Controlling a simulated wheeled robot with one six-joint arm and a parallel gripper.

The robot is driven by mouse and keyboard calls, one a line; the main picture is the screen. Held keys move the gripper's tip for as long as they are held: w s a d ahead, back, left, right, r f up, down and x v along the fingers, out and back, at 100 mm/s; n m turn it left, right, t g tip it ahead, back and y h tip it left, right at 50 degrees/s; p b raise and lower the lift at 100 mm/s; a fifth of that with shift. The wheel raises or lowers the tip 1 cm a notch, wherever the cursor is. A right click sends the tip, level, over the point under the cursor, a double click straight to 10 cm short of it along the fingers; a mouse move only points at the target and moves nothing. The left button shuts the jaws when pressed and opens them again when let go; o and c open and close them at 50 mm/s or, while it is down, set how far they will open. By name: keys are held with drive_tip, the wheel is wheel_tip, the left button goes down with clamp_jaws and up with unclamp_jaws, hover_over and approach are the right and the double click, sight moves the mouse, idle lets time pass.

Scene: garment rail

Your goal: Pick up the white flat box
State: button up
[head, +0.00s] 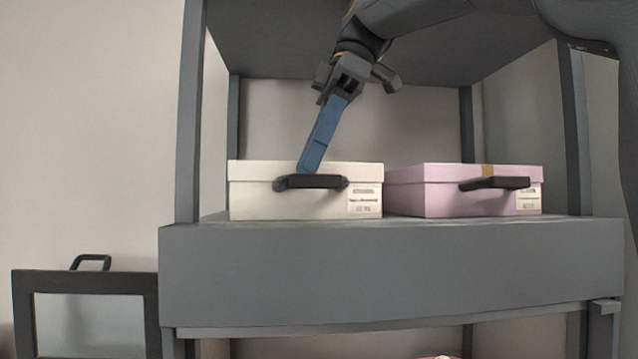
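The white flat box (260,204) sits closed on the grey shelf, left of centre, with a black handle (312,182) and a printed label on its front. My gripper (311,166) comes down from above, tilted, with its long blue end overlapping the top front edge of the box, just above the handle. I cannot tell whether it touches the box. The blue end shows as one piece from this side, so the gap between the fingers is hidden. The handle's full outline is visible below the tip.
A pink box (430,199) with a black handle stands close to the right of the white box. Grey posts (190,120) and a top panel (290,38) enclose the shelf (390,275). A dark-framed object with a handle (85,312) stands at lower left.

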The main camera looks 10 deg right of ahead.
sight(297, 223)
drive_tip(key=shift+d+f+b, duration=0.1)
drive_tip(key=shift+f+b, duration=0.25)
drive_tip(key=shift+f, duration=0.05)
drive_tip(key=b+x, duration=0.6)
drive_tip(key=b, duration=0.1)
drive_tip(key=shift+f, duration=0.4)
clamp_jaws()
